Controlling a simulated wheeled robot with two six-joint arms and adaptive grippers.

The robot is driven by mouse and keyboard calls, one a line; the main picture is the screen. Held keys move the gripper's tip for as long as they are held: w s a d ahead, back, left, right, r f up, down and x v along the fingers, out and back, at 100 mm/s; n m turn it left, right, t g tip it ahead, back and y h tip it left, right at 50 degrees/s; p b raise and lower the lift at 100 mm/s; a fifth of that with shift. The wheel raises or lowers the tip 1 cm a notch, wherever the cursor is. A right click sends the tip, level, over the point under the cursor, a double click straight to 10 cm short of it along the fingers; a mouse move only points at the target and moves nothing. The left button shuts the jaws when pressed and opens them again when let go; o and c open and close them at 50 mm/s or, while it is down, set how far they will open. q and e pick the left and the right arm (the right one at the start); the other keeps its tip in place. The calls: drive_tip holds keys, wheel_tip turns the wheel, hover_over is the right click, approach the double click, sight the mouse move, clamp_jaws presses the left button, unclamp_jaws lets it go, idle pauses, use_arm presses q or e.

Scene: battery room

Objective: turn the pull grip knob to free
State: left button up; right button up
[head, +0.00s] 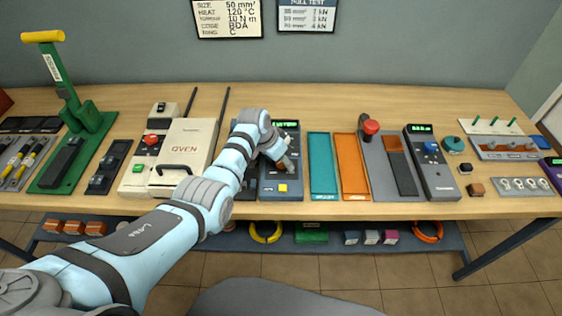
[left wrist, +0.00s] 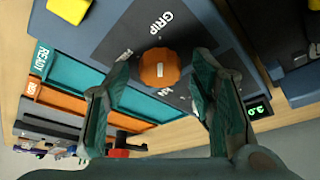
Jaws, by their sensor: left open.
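The pull grip knob (left wrist: 158,68) is orange with a short white mark. It sits on a dark panel (left wrist: 118,32) lettered GRIP, with other lettering partly hidden. In the head view the knob is hidden by my left gripper (head: 284,160), which is over the dark blue-grey unit (head: 268,193) with a green display and a yellow button. In the left wrist view my left gripper (left wrist: 160,80) is open, its fingers either side of the knob; I see gaps and no clear contact. My right gripper is not in view.
Teal (head: 322,165) and orange (head: 354,165) trays lie right of the unit. A cream oven (head: 188,145) stands left, near my left arm. A yellow button (left wrist: 68,8) is near the knob.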

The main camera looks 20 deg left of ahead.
use_arm(q)
drive_tip(key=shift+s+r, duration=0.1)
drive_tip(key=shift+c, duration=0.2)
drive_tip(key=c, duration=1.1)
